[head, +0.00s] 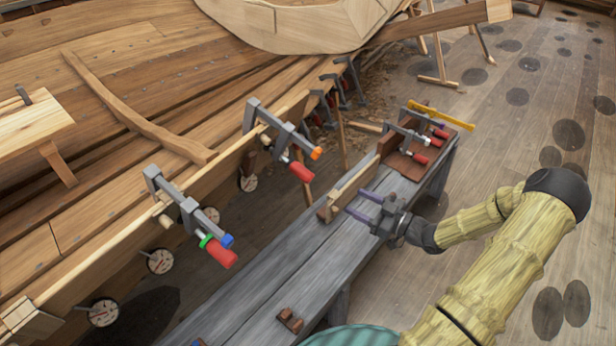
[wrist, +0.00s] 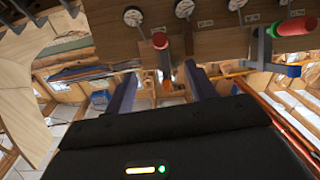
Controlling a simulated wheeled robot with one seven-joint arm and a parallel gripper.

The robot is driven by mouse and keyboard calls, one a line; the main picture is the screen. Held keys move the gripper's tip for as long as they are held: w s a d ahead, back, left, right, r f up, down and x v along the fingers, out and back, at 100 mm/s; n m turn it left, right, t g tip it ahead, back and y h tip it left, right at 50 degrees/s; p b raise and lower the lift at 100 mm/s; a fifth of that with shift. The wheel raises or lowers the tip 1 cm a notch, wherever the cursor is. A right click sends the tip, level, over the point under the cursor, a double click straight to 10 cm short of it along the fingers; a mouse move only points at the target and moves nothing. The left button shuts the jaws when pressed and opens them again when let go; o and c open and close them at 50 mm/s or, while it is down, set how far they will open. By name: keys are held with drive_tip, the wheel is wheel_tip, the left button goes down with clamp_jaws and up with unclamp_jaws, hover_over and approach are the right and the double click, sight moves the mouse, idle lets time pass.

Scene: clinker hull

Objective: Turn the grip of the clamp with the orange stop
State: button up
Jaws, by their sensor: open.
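The clamp with the orange stop (head: 316,153) grips the plank edge of the hull, with a grey bar and a red grip (head: 301,171) hanging on the near side. In the wrist view the red grip (wrist: 160,41) appears nearly end-on, above and between my fingers, with the orange stop (wrist: 168,87) lower between them. My gripper (head: 357,202) has purple fingers, open and empty. It is over the bench, right of and below the grip in the head view, apart from it and pointing toward the hull.
A second clamp (head: 188,215) with a blue stop, green ring and red grip sits to the left. The grey bench (head: 265,275) carries a wooden fixture (head: 345,195), a tray with red-handled clamps (head: 412,155) and small brown blocks (head: 290,320). Dials (head: 160,261) hang along the hull.

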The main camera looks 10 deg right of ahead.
sight(311, 180)
drive_tip(key=p+x, duration=0.2)
drive_tip(key=x, duration=1.5)
drive_tip(key=shift+w+a, duration=0.2)
drive_tip(key=c, duration=1)
